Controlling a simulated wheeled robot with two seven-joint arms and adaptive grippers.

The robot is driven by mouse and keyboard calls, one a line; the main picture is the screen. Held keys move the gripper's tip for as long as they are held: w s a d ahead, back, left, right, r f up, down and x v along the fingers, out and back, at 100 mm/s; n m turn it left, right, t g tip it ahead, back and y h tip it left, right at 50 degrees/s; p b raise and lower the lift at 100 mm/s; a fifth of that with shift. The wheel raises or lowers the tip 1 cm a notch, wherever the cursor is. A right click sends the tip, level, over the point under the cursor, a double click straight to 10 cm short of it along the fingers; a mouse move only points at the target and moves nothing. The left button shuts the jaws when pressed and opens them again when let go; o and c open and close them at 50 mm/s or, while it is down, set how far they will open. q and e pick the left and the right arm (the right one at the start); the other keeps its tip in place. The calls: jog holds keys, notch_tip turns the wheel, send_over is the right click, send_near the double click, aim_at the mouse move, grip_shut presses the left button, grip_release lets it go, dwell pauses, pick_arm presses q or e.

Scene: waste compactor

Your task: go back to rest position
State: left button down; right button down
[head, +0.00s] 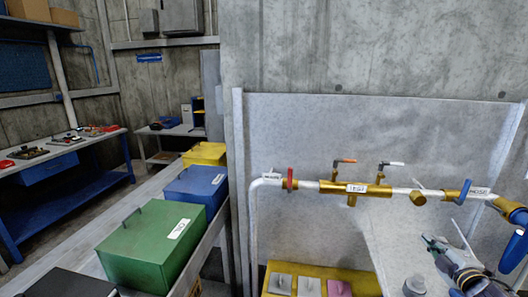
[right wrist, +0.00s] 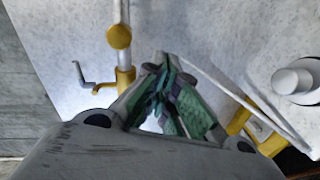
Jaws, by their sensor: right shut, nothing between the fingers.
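My right gripper (head: 432,242) is at the lower right of the head view, in front of the grey panel and below the pipe. Its fingers also show in the right wrist view (right wrist: 163,70), where the tips come together with nothing held between them. It is apart from the brass pipe fittings (head: 357,188). My left gripper does not show in the head view.
A white pipe with a red-handled valve (head: 290,180) and a blue-handled valve (head: 463,192) crosses the grey panel. A yellow box (head: 318,275) with coloured plates is below. Green (head: 150,245), blue (head: 198,185) and yellow (head: 205,153) bins stand left. A blue-framed workbench (head: 60,160) is farther back.

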jog(key=s+a+f+m+g, duration=0.3)
jog(key=s+a+f+m, duration=0.15)
jog(key=f, duration=0.45)
jog(key=s+a+f+m+g, duration=0.3)
jog(key=s+a+f, duration=0.25)
jog(key=f, duration=0.25)
jog(key=s+a+f+m+g+y, duration=0.25)
jog(key=s+a, duration=0.35)
jog(key=a, duration=0.5)
jog(key=s+a+f+m+g+y, duration=0.15)
jog(key=s+a+g, duration=0.3)
jog(key=a, duration=0.65)
jog(key=s+f+g, duration=0.1)
jog(key=s+f, duration=0.1)
jog(key=f, duration=1.5)
jog(key=s+f, duration=0.2)
jog(key=f, duration=1.5)
jog(key=s+d+f, duration=0.2)
jog(key=s+f, duration=0.7)
jog(key=s, duration=0.2)
jog(key=s+d+f+g, duration=0.1)
jog(key=s+d+f, duration=0.1)
jog(key=s+f, duration=0.8)
jog(key=shift+s+d+f+h, duration=0.15)
jog(key=shift+s+d+h, duration=0.1)
jog(key=shift+s+h, duration=0.15)
